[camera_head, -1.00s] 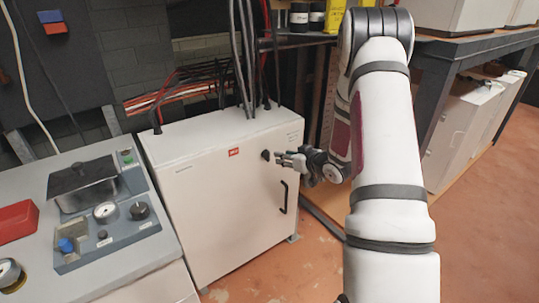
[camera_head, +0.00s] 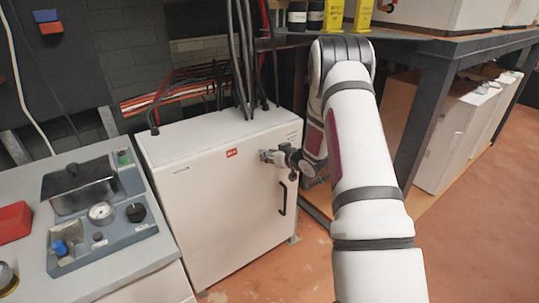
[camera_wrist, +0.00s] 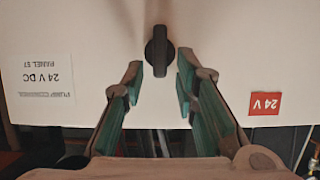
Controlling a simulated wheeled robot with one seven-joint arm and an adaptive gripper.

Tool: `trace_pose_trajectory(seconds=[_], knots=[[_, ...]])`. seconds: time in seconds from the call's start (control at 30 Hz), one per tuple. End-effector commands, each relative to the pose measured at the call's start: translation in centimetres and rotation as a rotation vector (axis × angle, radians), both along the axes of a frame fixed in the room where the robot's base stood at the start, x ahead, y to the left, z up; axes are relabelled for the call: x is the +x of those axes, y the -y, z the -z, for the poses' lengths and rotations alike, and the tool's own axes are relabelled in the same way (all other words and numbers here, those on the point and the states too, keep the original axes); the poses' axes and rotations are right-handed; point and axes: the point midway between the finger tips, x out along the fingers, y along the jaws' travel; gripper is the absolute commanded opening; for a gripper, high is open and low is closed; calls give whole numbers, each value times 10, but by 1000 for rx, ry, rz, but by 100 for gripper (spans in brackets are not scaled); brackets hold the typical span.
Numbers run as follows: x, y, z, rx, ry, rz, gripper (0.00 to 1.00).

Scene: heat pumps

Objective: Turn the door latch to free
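The white cabinet (camera_head: 220,205) stands in the middle of the head view, with a black vertical handle (camera_head: 283,198) on its door. The door latch, a black knob (camera_wrist: 158,52), shows in the wrist view as a bar upright in the picture. In the head view my gripper hides it. My gripper (camera_head: 266,156) is at the upper right of the door front. In the wrist view my gripper (camera_wrist: 158,80) is open, its two fingers either side of and slightly short of the knob. I see no contact between fingers and knob.
Black cables (camera_head: 240,60) rise from the cabinet top. A grey bench (camera_head: 90,245) with a control panel and a red box (camera_head: 14,221) stands at left. A dark-framed workbench (camera_head: 440,110) is at right. The orange floor in front is clear.

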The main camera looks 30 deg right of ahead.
Motion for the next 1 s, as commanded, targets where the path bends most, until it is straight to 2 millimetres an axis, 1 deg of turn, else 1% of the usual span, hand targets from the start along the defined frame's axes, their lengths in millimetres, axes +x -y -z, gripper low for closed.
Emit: trace_pose_trajectory(seconds=[0.03,0.07,0.1,0.4,0.57,0.77,1.0], knots=[[0,0,0,0,0,0,10],[0,0,0,0,0,0,4],[0,0,0,0,0,0,0],[0,0,0,-9,0,1,0],[0,-2,1,-55,2,-1,0],[1,-6,2,-176,6,-1,0],[1,-12,6,-394,16,-1,0]])
